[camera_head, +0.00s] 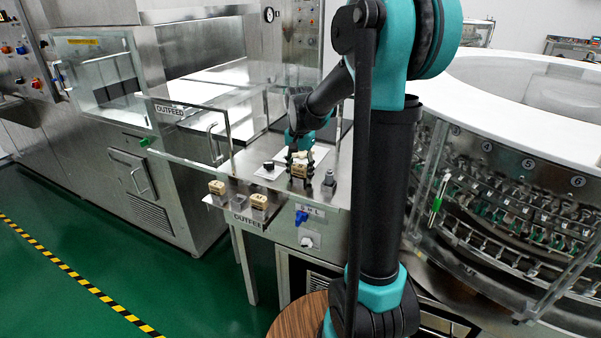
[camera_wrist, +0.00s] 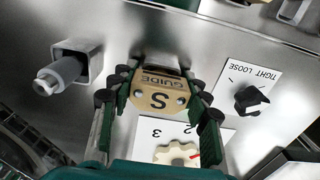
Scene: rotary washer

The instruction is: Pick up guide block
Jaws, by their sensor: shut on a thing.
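A tan guide block marked "GUIDE" and "S" (camera_wrist: 158,92) sits between the two fingers of my gripper (camera_wrist: 160,104) in the wrist view. The fingers touch it from left and right, and my gripper is shut on it. In the head view my gripper (camera_head: 301,176) points down over the steel worktop with the block (camera_head: 300,172) between its fingers. I cannot tell whether the block touches the worktop.
A black knob (camera_wrist: 250,99) on a "TIGHT LOOSE" plate is to the right, a cream dial (camera_wrist: 177,154) is below. A grey post (camera_wrist: 62,75) stands left. Two other tan blocks (camera_head: 217,187) (camera_head: 259,201) sit on the outfeed ledge. A clear panel (camera_head: 185,130) stands left.

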